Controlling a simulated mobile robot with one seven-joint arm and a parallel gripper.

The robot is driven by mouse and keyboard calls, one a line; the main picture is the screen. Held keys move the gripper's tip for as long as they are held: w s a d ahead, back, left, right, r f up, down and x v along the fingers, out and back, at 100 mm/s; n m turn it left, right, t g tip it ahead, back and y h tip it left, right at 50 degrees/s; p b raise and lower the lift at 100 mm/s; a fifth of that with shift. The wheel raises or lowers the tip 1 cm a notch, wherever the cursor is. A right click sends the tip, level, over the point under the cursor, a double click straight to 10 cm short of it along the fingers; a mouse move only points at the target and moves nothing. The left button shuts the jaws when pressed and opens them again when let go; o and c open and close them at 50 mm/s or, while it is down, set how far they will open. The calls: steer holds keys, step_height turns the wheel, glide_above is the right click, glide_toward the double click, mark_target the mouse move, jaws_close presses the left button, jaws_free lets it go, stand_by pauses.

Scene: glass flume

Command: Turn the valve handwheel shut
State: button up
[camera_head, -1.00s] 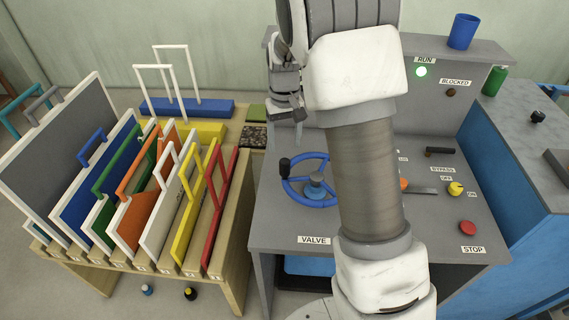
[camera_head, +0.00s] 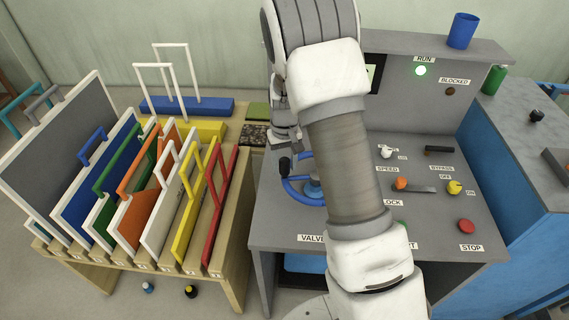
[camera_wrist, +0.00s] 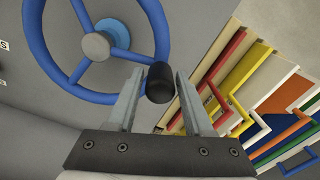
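The blue valve handwheel (camera_head: 290,188) lies on the grey console above the VALVE label, partly hidden by my arm. It has a grey hub (camera_wrist: 96,46) in the wrist view and a black knob (camera_head: 285,163) on its rim, at the wheel's left in the head view. In the wrist view the knob (camera_wrist: 161,82) shows between the tips of my gripper (camera_wrist: 157,84). The fingers are apart, with a gap visible on each side of the knob. Whether the knob is at fingertip depth is hard to tell. In the head view the fingertips are hardly visible.
The console also carries an orange knob (camera_head: 400,184), a yellow bypass knob (camera_head: 454,188) and a red STOP button (camera_head: 466,226). A green RUN lamp (camera_head: 420,70) is lit. A wooden rack (camera_head: 233,262) of coloured framed panels stands close on the left.

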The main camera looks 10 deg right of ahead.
jaws_close()
steer(key=shift+r, duration=0.1)
stand_by(1.0)
